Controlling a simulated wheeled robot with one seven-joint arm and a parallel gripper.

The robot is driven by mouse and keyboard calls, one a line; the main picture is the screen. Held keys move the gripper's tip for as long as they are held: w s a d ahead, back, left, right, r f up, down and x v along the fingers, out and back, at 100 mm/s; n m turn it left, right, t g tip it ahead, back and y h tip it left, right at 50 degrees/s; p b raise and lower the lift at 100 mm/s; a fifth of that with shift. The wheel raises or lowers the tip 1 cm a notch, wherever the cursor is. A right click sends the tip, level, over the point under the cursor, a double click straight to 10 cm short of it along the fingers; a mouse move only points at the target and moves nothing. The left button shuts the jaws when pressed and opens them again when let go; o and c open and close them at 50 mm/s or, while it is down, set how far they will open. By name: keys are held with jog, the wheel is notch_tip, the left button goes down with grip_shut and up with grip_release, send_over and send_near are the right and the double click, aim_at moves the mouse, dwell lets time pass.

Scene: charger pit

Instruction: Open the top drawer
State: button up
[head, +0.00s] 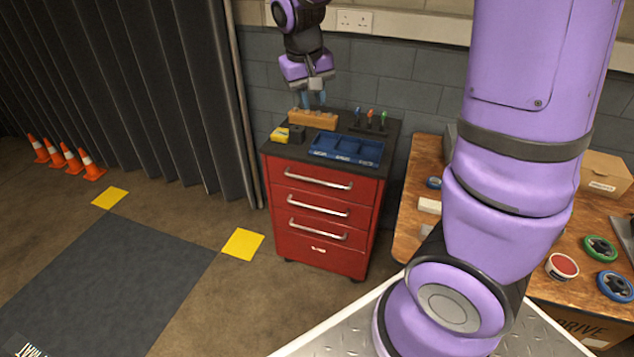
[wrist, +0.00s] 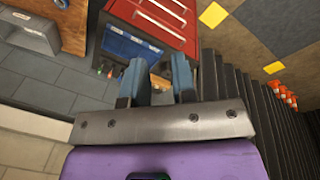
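The red tool cabinet (head: 275,215) stands against the back wall, with its drawer fronts facing the camera. The top drawer (head: 340,193) looks closed, flush with the drawers below. Its silver bar handle (head: 318,179) runs across its front. My gripper (head: 315,100) hangs above the back of the cabinet top, behind and above the drawer handle. In the wrist view its two blue fingers (wrist: 157,82) are spread apart with nothing held between them. The red cabinet (wrist: 187,42) with its silver handles shows beyond the fingers there.
On the cabinet top are a blue tray (head: 346,150), a wooden block (head: 313,119), a yellow box (head: 280,134) and upright screwdrivers (head: 370,118). A wooden workbench (head: 415,215) stands at right. Traffic cones (head: 70,158) stand at left. The floor before the cabinet's left side is clear.

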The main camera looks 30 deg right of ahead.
aim_at(317, 181)
jog(key=w+d+f+n+t+h, duration=0.15)
jog(key=w+f+h, duration=0.35)
jog(key=f, duration=1)
jog(key=w+d+f+n+t+h, duration=0.1)
jog(key=w+d+f+n+h, duration=0.2)
jog(key=w+f, duration=0.85)
jog(key=w+d+f+n+t+h, duration=0.1)
jog(key=w+f+n+h, duration=0.3)
jog(key=f, duration=1.4)
jog(key=d, duration=0.3)
jog(key=w+d+f+m+h, duration=0.1)
jog(key=d, duration=0.2)
jog(key=d+f+m, duration=0.1)
jog(key=d, duration=0.2)
jog(key=shift+w+d, duration=0.2)
jog(key=shift+d, duration=0.15)
jog(key=shift+c, duration=0.5)
grip_shut()
